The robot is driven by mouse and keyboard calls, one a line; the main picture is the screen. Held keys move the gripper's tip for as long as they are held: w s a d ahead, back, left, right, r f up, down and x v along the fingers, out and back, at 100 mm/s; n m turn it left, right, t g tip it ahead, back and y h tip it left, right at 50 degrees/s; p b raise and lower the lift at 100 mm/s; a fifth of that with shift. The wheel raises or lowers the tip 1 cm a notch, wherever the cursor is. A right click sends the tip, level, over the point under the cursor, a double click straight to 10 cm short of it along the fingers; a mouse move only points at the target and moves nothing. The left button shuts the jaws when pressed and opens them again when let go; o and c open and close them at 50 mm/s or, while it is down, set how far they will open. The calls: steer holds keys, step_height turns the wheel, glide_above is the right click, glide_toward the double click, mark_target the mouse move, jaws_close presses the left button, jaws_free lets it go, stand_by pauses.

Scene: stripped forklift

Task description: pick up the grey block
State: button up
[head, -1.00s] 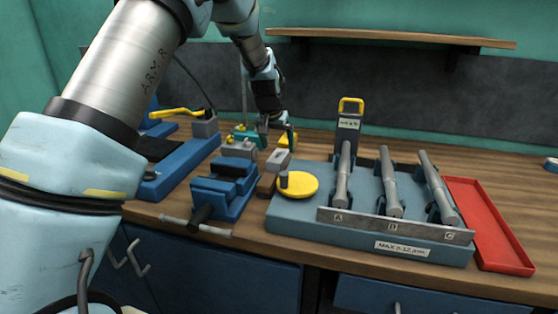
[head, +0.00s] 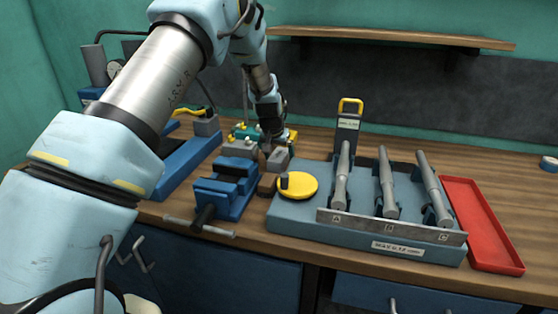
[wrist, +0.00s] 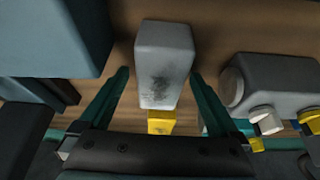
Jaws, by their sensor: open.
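The grey block (wrist: 163,55) is in the upper middle of the wrist view, light grey with a dark smudge on its face. It lies between the lines of my two teal fingers, with a gap on each side. In the head view the grey block (head: 278,158) shows small, just below my gripper (head: 270,143), and is partly covered by it. My gripper also shows in the wrist view (wrist: 160,82), open and empty. Whether the fingertips reach down beside the block cannot be told.
A blue vise (head: 224,188) stands left of the block. A blue-grey fixture (head: 300,212) with a yellow disc (head: 298,186) and several grey rods is close on the right. A grey part with pale knobs (wrist: 275,82) is near the right finger. A red tray (head: 482,225) lies far right.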

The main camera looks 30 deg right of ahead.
steer(key=shift+f+b, duration=0.25)
steer(key=shift+b, duration=0.05)
stand_by(0.5)
jaws_close()
stand_by(0.6)
steer(key=shift+r, duration=0.1)
